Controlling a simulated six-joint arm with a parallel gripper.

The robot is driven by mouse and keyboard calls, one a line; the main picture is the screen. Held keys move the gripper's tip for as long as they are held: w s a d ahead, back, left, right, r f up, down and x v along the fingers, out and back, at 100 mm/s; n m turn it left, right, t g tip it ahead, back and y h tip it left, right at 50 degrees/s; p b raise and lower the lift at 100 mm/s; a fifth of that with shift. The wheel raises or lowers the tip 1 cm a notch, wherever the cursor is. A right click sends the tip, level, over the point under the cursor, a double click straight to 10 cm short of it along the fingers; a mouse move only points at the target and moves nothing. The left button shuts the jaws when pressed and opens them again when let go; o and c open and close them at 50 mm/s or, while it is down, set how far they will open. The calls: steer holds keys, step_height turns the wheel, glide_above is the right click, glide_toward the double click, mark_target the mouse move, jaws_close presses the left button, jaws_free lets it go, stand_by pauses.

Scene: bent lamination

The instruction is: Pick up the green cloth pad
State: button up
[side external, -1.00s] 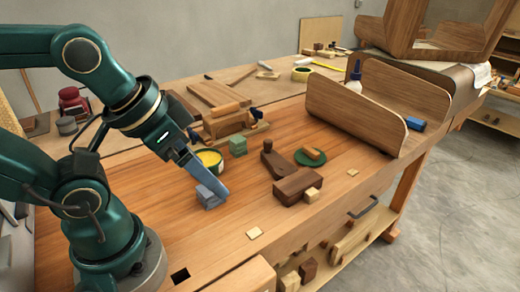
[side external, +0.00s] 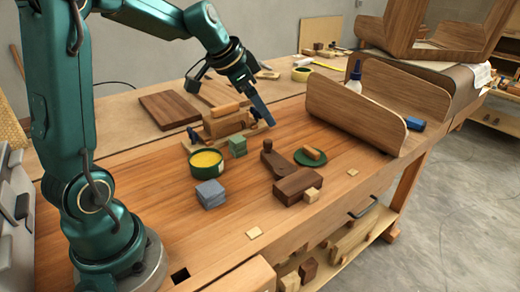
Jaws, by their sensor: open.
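The green cloth pad (side external: 238,146) looks like a small folded block and lies on the bench, just behind and right of the tin of yellow paste. My gripper (side external: 268,120) is open and empty, with its fingers seen edge-on and pointing down to the right. In the picture it is above and to the right of the green pad, apart from it, near the wooden plane-like tool. The exact height of the fingertips over the bench is hard to tell.
A blue-grey pad (side external: 210,193) lies in front of the yellow tin (side external: 206,162). A wooden clamp block (side external: 225,122) stands close behind the green pad. Dark wooden blocks (side external: 297,186) and a green dish (side external: 310,156) are to the right. The front left bench is clear.

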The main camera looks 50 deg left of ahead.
mark_target(235, 140)
steer(key=a+f+n, duration=0.1)
steer(key=a+f, duration=0.2)
steer(key=a+f+n+g, duration=0.1)
steer(key=a+f, duration=0.3)
steer(key=s+a+f+n+g, duration=0.1)
steer(key=a+f, duration=0.3)
steer(key=shift+s+a+f+n, duration=0.1)
steer(key=shift+a+f+n, duration=0.15)
steer(key=shift+n, duration=0.05)
steer(key=shift+x, duration=2.4)
steer(key=c, duration=1.4)
steer(key=shift+r, duration=0.1)
